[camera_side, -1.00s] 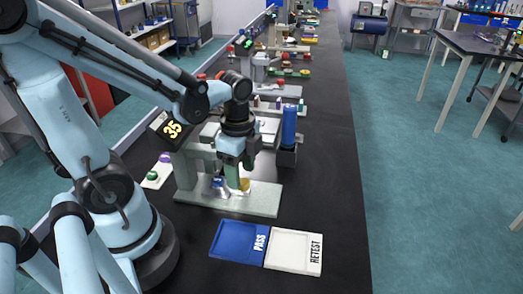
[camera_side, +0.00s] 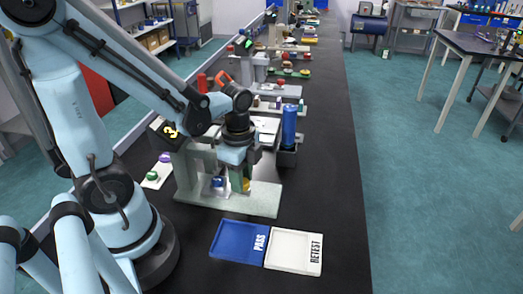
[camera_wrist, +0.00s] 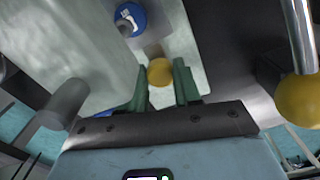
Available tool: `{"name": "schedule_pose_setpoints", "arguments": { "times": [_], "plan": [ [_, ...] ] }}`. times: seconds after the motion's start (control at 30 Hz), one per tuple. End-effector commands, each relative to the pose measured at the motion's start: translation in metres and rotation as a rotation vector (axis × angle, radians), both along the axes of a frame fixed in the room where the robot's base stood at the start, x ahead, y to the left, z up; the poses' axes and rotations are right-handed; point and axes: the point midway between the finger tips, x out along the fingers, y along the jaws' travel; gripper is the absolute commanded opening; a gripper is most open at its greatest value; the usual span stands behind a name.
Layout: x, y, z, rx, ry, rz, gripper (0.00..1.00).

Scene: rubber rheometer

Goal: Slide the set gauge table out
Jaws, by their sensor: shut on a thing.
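The gauge (camera_side: 187,165) stands on a pale grey-green base plate (camera_side: 262,200) on the black bench, with a yellow-digit display (camera_side: 170,128) partly behind my arm. My gripper (camera_side: 241,180) reaches down over the base. In the wrist view, its two green fingers (camera_wrist: 161,90) are shut on a small yellow knob (camera_wrist: 160,72), which also shows low in the side view (camera_side: 247,184). A blue part (camera_side: 217,181) sits just left of the knob in the side view and at the top of the wrist view (camera_wrist: 131,18). The gauge table's slide itself is mostly hidden.
A blue PASS tray (camera_side: 238,241) and a white RETEST tray (camera_side: 295,252) lie in front of the base. A blue cylinder (camera_side: 289,125) in a grey holder stands behind right. Bare black bench (camera_side: 335,200) lies to the right.

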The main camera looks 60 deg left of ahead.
Motion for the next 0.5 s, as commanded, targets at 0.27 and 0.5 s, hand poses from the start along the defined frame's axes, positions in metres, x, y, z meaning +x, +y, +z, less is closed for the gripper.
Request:
{"name": "schedule_pose_setpoints", "arguments": {
  "times": [0.27,0.5],
  "plan": [
    [0.000,0.000,0.000,0.000,0.000,0.000,0.00],
    [0.026,-0.025,0.000,0.001,0.002,-0.007,0.00]
  ]
}}
